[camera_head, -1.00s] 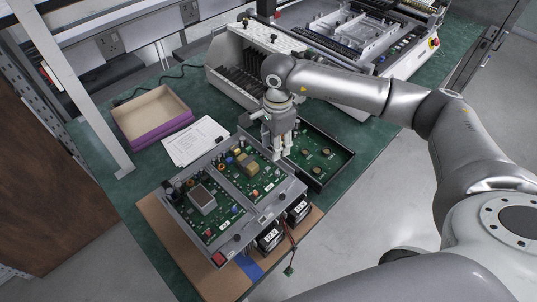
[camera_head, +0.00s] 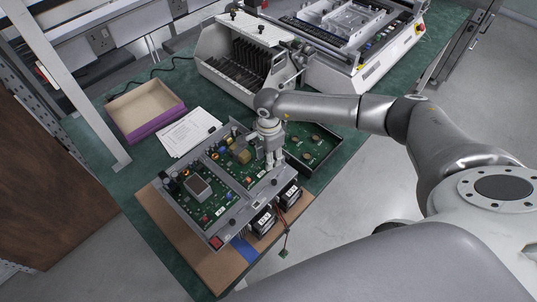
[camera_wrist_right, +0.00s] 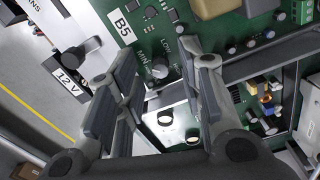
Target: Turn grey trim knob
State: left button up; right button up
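The grey trim knob (camera_wrist_right: 160,73) is a small round knob at the edge of a green circuit board (camera_wrist_right: 190,22) in the right wrist view, beside printed MIN and LOW markings and a B5 label (camera_wrist_right: 122,22). My right gripper (camera_wrist_right: 163,64) is open, with a fingertip on either side of the knob and visible gaps between. I cannot tell its exact height above the knob. In the head view the right gripper (camera_head: 272,162) is over the right end of the grey board frame (camera_head: 222,226) and hides the knob. My left gripper is not in view.
A black knob (camera_wrist_right: 93,45) and a 12 V label (camera_wrist_right: 70,84) are left of the fingers. A black tray (camera_head: 325,150) with another board lies behind the gripper. Black fan-like units (camera_head: 262,221) stand in front. A purple box (camera_head: 146,108) and white papers (camera_head: 188,131) lie behind left.

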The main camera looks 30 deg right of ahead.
grip_shut()
dwell(0.3)
